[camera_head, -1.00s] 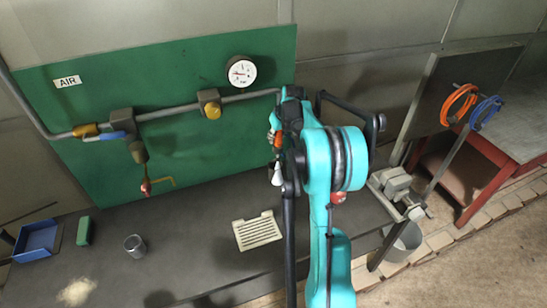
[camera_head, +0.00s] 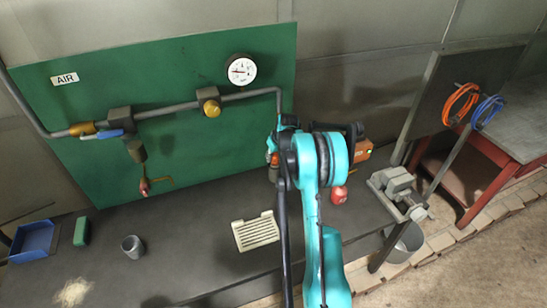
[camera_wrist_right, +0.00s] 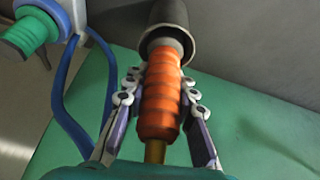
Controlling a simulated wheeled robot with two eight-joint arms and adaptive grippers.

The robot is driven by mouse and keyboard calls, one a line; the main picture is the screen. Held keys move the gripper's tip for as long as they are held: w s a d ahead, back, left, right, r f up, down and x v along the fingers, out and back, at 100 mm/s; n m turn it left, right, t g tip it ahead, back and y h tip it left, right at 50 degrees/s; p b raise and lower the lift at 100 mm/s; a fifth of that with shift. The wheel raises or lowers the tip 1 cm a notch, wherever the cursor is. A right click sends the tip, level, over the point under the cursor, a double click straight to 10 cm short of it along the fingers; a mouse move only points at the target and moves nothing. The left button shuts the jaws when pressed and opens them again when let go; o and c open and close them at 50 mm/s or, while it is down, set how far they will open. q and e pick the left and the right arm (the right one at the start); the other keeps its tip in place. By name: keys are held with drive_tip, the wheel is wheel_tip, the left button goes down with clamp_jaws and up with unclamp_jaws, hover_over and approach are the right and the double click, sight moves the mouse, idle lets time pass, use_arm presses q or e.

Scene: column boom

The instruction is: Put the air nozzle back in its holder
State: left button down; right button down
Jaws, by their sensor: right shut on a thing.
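The air nozzle (camera_wrist_right: 158,110) has an orange ribbed body and a brass-coloured end at the bottom of the right wrist view. My right gripper (camera_wrist_right: 160,88) is shut on this orange body, one finger on each side. The nozzle's far end, with a grey collar, meets a dark grey cup-shaped part (camera_wrist_right: 180,30); I cannot tell whether this is the holder or how deep the nozzle sits. In the head view my right gripper (camera_head: 273,158) is in front of the green board's right edge, mostly hidden by my arm. My left gripper is not in view.
The green board (camera_head: 215,130) carries a pipe, valve and gauge (camera_head: 242,69). On the bench are a slotted plate (camera_head: 255,232), a metal cup (camera_head: 133,246), a blue tray (camera_head: 34,240) and a vise (camera_head: 398,190). A blue hose (camera_wrist_right: 78,90) runs left of the gripper.

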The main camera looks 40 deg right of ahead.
drive_tip(key=shift+f, duration=0.1)
drive_tip(key=c, duration=1.3)
unclamp_jaws()
drive_tip(key=shift+o, duration=0.2)
